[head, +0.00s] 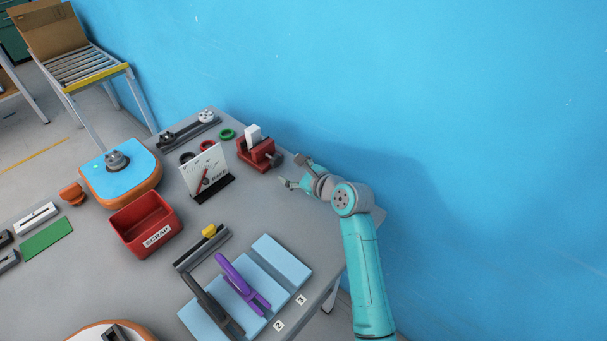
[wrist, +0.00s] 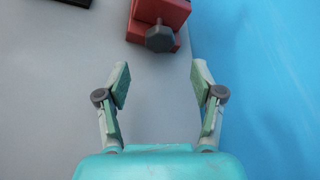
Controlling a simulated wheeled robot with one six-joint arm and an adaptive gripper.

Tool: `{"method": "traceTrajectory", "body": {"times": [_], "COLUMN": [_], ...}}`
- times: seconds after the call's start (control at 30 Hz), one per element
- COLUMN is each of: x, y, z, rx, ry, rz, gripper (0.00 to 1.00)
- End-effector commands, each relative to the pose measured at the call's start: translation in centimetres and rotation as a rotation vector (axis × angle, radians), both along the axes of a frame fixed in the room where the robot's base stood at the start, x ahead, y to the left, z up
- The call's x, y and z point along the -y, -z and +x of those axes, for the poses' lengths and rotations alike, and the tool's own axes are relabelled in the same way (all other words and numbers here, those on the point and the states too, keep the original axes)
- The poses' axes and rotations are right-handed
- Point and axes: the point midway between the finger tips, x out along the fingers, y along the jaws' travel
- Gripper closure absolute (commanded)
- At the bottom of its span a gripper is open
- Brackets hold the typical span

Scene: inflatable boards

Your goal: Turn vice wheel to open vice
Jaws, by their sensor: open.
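The red vice (head: 256,154) stands near the back edge of the table by the blue wall, with a white block (head: 253,133) between its jaws. Its dark grey wheel (head: 278,160) is on the side facing my gripper. In the wrist view the red vice (wrist: 163,12) shows at the top, with the wheel (wrist: 160,38) nearest me. My gripper (head: 288,183) is just right of the wheel in the head view. In the wrist view my gripper (wrist: 160,80) is open and empty, its fingers apart, with the wheel ahead and not between them.
A white gauge card (head: 205,168) on a black base stands left of the vice. A red SCRAP bin (head: 130,232), a blue and orange board (head: 112,180) and light blue pads (head: 281,258) are on the table. The blue wall (wrist: 270,80) is close on the right.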

Motion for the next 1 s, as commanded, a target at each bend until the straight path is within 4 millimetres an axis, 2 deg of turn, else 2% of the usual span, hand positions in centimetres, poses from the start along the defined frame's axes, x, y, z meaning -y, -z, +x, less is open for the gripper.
{"method": "traceTrajectory", "body": {"times": [0.43,0.8,1.0], "x": [-4.9,-4.7,-2.7], "y": [2.6,2.6,1.6], "z": [5.3,5.4,3.8], "rx": [-0.002,-0.342,-0.331], "ry": [-0.001,0.000,0.002], "rz": [0.001,0.267,0.261], "gripper": [0.33,0.33,0.33]}}
